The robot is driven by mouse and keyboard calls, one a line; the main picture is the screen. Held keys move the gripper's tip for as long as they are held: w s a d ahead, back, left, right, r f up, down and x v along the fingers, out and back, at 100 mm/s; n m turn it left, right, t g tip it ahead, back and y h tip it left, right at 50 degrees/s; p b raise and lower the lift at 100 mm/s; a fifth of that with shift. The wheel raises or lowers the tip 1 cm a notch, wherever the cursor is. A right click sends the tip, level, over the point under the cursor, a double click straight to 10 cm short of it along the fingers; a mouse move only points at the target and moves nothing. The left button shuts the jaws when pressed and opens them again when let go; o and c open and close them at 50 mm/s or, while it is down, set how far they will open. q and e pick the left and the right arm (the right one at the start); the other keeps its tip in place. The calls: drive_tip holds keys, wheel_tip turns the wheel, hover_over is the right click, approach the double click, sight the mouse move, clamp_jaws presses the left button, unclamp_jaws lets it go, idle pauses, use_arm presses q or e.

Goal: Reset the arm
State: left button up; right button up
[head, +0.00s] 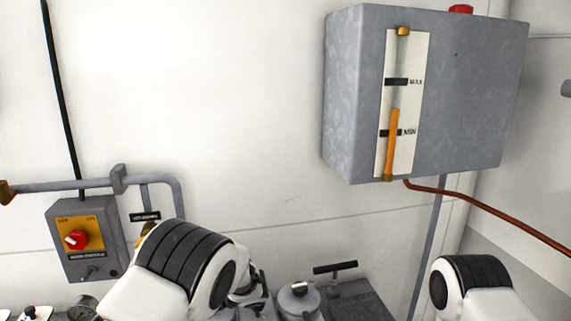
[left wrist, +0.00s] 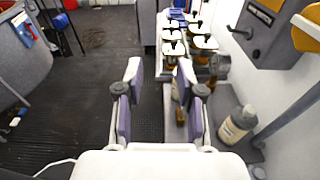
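In the head view my white and black left arm (head: 185,265) rises at the lower left, in front of the wall. My right arm (head: 470,285) shows at the lower right edge; its gripper is outside both views.
A grey tank (head: 465,90) with a level gauge (head: 403,105) hangs on the wall, a copper pipe (head: 490,215) below it. A switch box (head: 85,240) is left of my left arm. Several white-topped items (left wrist: 203,42) and a bottle (left wrist: 238,124) stand right of the left gripper.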

use_arm(q)
drive_tip(key=s+a+f+n+h+b, duration=0.1)
drive_tip(key=s+f+h, duration=0.3)
drive_tip(key=f, duration=0.5)
drive_tip(key=s+f+n+g+h+b, duration=0.1)
drive_tip(key=s+f+h, duration=0.1)
drive_tip(key=s+f, duration=0.5)
drive_tip(key=s+a+f+h+b, duration=0.1)
drive_tip(key=s+f+h, duration=0.2)
drive_tip(key=f, duration=0.7)
drive_tip(key=s+d+f+n+t+h+b, duration=0.2)
drive_tip(key=s+f+n+h, duration=0.1)
drive_tip(key=s+f+n, duration=0.2)
drive_tip(key=s+d+f+n+t+h+b, duration=0.2)
drive_tip(key=s+f+n+h, duration=0.2)
drive_tip(key=s+n, duration=0.5)
wheel_tip(320, 180, down, 2)
drive_tip(key=shift+s+f+t+h, duration=0.15)
drive_tip(key=shift+s+t+h, duration=0.15)
drive_tip(key=shift+s, duration=0.3)
